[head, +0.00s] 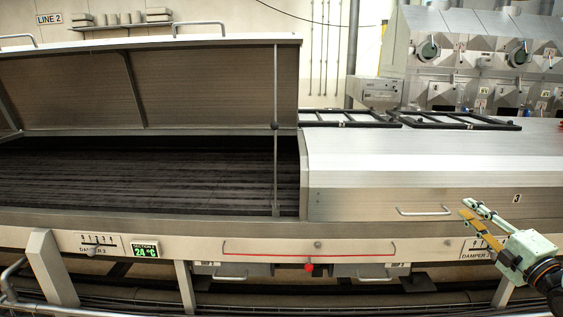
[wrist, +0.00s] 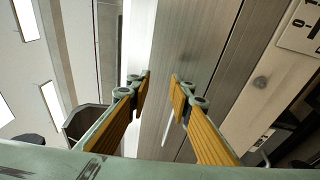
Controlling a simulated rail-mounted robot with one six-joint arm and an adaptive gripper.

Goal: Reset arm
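My gripper (head: 474,219) is at the lower right of the head view, in front of the dryer's front panel by the closed hood section marked 3. Its two yellow-padded fingers point left and are apart, with nothing between them. In the wrist view my gripper (wrist: 161,80) is also open and empty, with metal panel surfaces behind it. I cannot tell the exact gap between the fingers and the panel.
The left dryer hood (head: 150,85) stands raised, with a prop rod (head: 275,170) at its right end. A handle (head: 423,211) is just left of my gripper. A red bar (head: 310,255) with a red knob runs along the front. Black frames (head: 455,121) lie on top.

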